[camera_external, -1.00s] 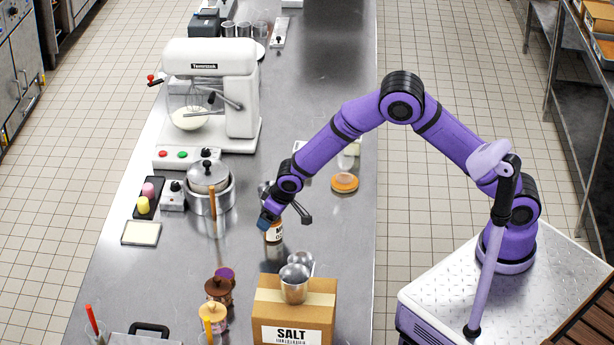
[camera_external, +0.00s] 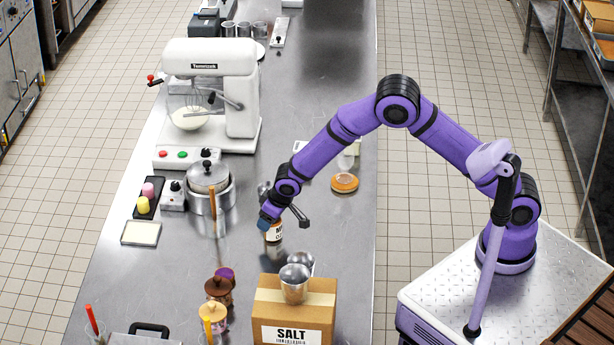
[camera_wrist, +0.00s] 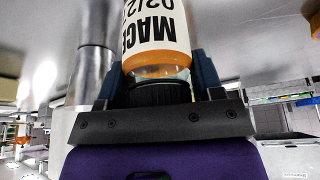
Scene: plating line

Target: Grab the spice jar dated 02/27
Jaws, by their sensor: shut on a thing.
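The spice jar (camera_wrist: 158,35) fills the upper middle of the wrist view, upside down in that picture. It has a white label reading MACE, with a date that looks like 02/27, partly cut off by the frame edge. Orange-brown contents show beside its dark lid. My gripper (camera_wrist: 158,82) is shut on the jar at the lid end, one finger on each side. In the external view my gripper (camera_external: 268,219) points down at the jar (camera_external: 273,232), which is upright at the steel counter. Its lid is hidden there by the gripper.
A SALT carton (camera_external: 292,319) with metal cups (camera_external: 294,285) on top stands close in front of the jar. A pot (camera_external: 208,190) and a mixer (camera_external: 212,95) stand to the left and behind. Counter right of the jar is clear.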

